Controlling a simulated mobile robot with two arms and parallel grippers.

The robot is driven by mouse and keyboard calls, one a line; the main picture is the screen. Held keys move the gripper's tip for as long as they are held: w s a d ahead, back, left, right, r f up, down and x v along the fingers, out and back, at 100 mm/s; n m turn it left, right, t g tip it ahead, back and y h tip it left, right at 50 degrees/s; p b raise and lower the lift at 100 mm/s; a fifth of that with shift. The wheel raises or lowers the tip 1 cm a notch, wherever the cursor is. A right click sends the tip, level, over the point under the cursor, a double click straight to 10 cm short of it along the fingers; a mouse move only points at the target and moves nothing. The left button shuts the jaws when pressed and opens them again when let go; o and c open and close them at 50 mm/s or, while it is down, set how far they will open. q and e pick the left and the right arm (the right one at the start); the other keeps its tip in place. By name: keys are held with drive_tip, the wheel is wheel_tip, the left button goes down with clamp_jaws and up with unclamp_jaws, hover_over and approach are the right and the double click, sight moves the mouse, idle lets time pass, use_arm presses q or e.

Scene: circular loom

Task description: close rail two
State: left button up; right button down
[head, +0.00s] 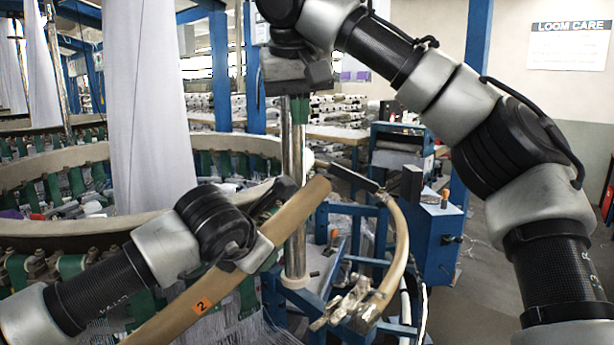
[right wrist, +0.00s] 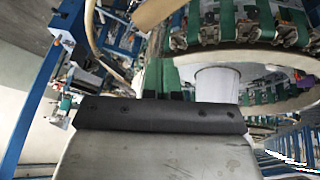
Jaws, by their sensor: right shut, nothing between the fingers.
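Rail two (head: 202,306), a tan curved rail with an orange "2" label, runs from the bottom left up to the middle of the head view. My left gripper (head: 268,228) is at the rail's upper part and seems to touch it. The rail hides part of its fingers, so I cannot tell whether they are closed on it. My right gripper (head: 297,112) points down in front of the metal post, above the rail's upper end, shut and empty. In the right wrist view its dark mounting bar (right wrist: 160,115) fills the lower middle.
The round loom (head: 230,143) with white fabric (head: 157,100) takes up the left. A metal post (head: 295,235) stands by the rail's end. Another tan curved piece (head: 402,240) and metal clamps (head: 350,305) lie to its right. A blue machine (head: 435,235) stands behind; the floor at right is clear.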

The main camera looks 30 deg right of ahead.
sight(308, 187)
drive_tip(key=x, duration=1.3)
drive_tip(key=shift+s+d+f, duration=0.1)
drive_tip(key=shift+s+d, duration=0.15)
drive_tip(key=shift+d, duration=0.15)
